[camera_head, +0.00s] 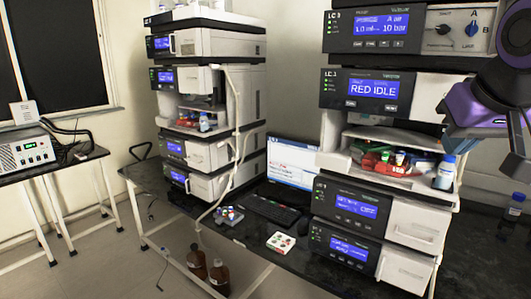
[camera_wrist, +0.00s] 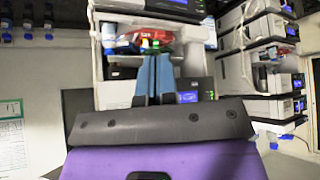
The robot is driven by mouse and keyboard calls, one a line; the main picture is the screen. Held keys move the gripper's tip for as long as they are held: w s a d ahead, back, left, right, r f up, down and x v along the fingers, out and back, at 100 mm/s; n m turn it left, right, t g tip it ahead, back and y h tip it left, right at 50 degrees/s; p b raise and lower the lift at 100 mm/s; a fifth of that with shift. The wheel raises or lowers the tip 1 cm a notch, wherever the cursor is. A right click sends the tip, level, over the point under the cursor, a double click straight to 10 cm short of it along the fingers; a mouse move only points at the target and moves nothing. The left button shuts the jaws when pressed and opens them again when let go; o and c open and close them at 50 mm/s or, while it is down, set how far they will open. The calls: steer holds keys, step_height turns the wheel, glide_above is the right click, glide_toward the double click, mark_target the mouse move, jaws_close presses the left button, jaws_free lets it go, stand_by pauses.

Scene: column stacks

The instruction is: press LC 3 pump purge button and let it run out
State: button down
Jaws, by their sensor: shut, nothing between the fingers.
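Another instrument stack (camera_head: 205,100) stands left. A monitor (camera_head: 293,162) and keyboard (camera_head: 270,209) sit between them. Floor at left is partly clear.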

steer(key=s+d+f+g, duration=0.1)
steer(key=s+f+g, duration=0.1)
steer(key=s+f, duration=0.5)
steer(key=shift+s+f+n+y, duration=0.15)
steer(key=shift+s+n+y, duration=0.25)
steer(key=shift+s, duration=0.7)
steer(key=shift+d, duration=0.1)
stand_by(1.8)
